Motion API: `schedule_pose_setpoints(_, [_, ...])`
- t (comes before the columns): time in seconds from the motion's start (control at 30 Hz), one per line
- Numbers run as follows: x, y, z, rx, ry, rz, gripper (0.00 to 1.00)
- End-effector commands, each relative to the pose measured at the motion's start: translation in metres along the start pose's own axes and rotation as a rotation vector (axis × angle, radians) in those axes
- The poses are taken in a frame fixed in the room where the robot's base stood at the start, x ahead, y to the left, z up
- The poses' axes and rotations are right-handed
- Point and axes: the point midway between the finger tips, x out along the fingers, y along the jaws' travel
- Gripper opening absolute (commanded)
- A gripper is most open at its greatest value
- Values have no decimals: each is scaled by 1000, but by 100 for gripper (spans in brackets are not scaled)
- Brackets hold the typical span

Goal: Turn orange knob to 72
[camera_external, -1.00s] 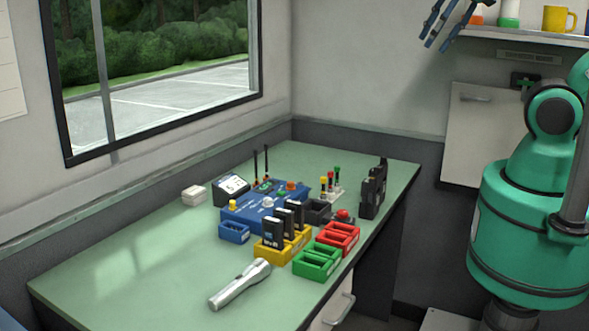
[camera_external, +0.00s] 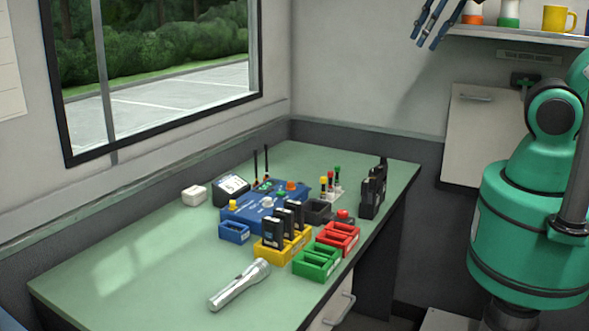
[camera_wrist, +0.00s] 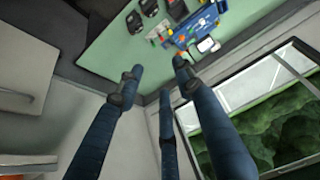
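The orange knob (camera_external: 291,186) sits on the far right part of the blue console (camera_external: 247,212) on the green desk. A small display (camera_external: 232,186) stands at the console's back left; its reading is too small to make out. My gripper (camera_external: 427,38) hangs high at the top right, well away from the console, with its blue fingers pointing down and left. In the wrist view, the fingers of my gripper (camera_wrist: 156,78) are spread with nothing between them. The console (camera_wrist: 202,22) shows beyond them, small and far off; I cannot clearly pick out the knob there.
Yellow (camera_external: 268,254), green (camera_external: 317,263) and red (camera_external: 338,238) racks stand in front of the console. A flashlight (camera_external: 238,286) lies near the desk's front edge. Black radios (camera_external: 373,190) stand at the right. A shelf with a yellow mug (camera_external: 557,20) is near my gripper. The left desk is clear.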

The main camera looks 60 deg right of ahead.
Motion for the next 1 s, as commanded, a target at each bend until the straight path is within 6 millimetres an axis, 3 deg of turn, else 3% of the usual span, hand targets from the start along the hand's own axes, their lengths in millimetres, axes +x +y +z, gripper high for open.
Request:
schedule_pose_setpoints(0.47, [65, -5, -84, -267, -128, -36, 36])
schedule_pose_setpoints(0.77, [128, -12, -132, -446, -204, -75, 36])
schedule_pose_setpoints(1.0, [190, -19, -161, -588, -264, -116, 36])
